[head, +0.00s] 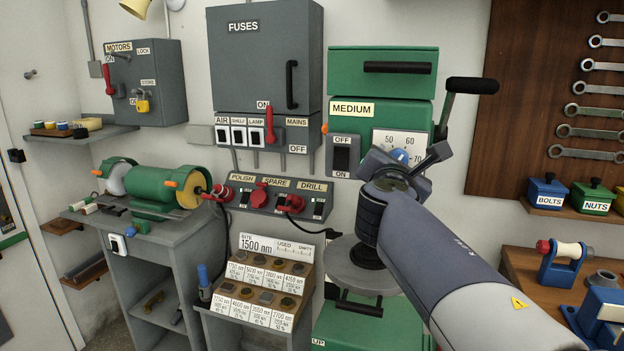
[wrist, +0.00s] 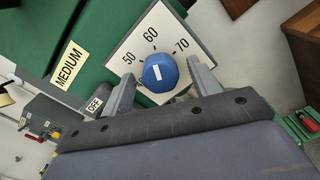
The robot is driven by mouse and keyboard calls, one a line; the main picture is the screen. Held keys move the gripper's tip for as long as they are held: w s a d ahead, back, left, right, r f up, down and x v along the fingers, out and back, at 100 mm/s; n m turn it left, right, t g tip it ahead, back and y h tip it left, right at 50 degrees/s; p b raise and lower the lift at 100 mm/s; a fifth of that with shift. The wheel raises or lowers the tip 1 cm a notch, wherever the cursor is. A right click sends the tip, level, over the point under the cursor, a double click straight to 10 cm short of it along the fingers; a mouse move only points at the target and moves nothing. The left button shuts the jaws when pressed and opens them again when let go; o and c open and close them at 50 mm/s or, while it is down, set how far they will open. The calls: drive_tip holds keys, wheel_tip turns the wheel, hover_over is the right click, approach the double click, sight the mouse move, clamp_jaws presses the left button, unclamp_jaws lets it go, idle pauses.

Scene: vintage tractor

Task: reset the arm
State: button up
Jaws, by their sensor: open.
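My gripper (head: 408,160) is at the front of the green drill press (head: 384,84), by its white dial plate (head: 384,138) marked 50, 60 and 70. In the wrist view my gripper (wrist: 162,78) is open, with one grey finger on each side of a blue knob (wrist: 160,72) with a white mark. The knob's mark points roughly toward the lower left in that view. I cannot tell whether the fingers touch the knob. In the head view, my gripper partly hides the knob and the plate's lower edge.
A black-handled lever (head: 471,86) sticks out right of the press. An OFF/ON switch (head: 342,156) sits left of the plate. A bench grinder (head: 150,186), fuse cabinet (head: 264,60) and sample rack (head: 262,282) stand left. A workbench (head: 525,268) is on the right.

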drive_tip(key=shift+n+p, duration=0.6)
drive_tip(key=shift+n, duration=0.4)
